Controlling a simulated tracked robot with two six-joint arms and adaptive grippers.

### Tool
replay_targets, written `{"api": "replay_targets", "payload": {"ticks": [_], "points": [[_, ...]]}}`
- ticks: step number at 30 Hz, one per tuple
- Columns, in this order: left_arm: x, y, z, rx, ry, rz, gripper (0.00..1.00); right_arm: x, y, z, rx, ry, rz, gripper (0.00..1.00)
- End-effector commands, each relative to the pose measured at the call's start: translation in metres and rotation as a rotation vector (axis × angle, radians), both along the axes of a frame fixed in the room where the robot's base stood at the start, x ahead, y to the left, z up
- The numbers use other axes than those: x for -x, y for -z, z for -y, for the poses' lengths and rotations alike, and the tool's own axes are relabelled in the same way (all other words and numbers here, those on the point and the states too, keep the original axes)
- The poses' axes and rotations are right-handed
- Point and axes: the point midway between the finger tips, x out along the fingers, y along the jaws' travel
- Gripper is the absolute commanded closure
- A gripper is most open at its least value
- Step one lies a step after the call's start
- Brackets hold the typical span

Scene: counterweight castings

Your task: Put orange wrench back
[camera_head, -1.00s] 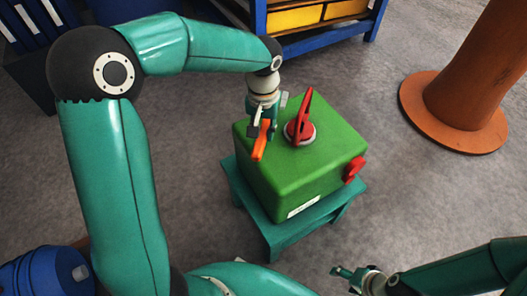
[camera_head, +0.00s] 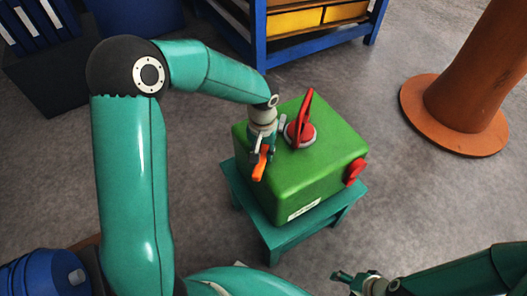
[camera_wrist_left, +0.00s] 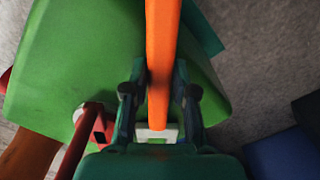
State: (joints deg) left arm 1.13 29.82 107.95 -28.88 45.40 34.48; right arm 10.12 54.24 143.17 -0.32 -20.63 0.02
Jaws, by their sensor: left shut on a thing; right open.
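The orange wrench (camera_head: 259,172) is held in my left gripper (camera_head: 261,158), above or against the near left part of the green box's top; I cannot tell if it touches. In the left wrist view the orange wrench (camera_wrist_left: 162,60) runs between the two fingers of my left gripper (camera_wrist_left: 160,92), its far end leaving the top edge. The green box (camera_head: 295,180) has a red handle on top (camera_head: 302,125) and a red knob (camera_head: 355,172) on its right side. My right gripper (camera_head: 358,280) is open and empty at the bottom, apart from the box.
The green box stands on a teal stool (camera_head: 290,238). A blue shelf with yellow bins (camera_head: 295,20) stands behind it. A rust-coloured column on a round base (camera_head: 450,135) is at the right. A blue drum (camera_head: 35,278) is at lower left. Grey floor around the stool is clear.

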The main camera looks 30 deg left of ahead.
Motion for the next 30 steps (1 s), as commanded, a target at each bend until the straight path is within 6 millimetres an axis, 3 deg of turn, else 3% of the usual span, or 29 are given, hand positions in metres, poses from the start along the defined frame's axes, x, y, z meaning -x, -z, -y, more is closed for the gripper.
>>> {"api": "replay_targets", "payload": {"ticks": [1,2,6,20,30], "points": [[0.000,0.002,0.000,0.000,0.000,0.001,1.00,0.000,0.002,0.000,0.000,0.000,0.000,0.31],[0.000,0.002,0.000,0.000,0.000,0.000,0.72,0.000,0.002,0.000,0.000,0.000,0.000,0.31],[0.000,0.001,0.000,0.000,0.000,0.000,0.49,0.000,0.001,0.000,0.000,0.000,0.000,0.31],[0.000,-0.009,0.000,-0.001,0.000,0.002,0.48,0.000,-0.002,0.000,0.000,0.000,0.000,0.31],[-0.001,-0.072,0.000,0.000,0.000,0.006,0.48,0.000,-0.012,0.000,0.000,0.000,0.000,0.31]]}}
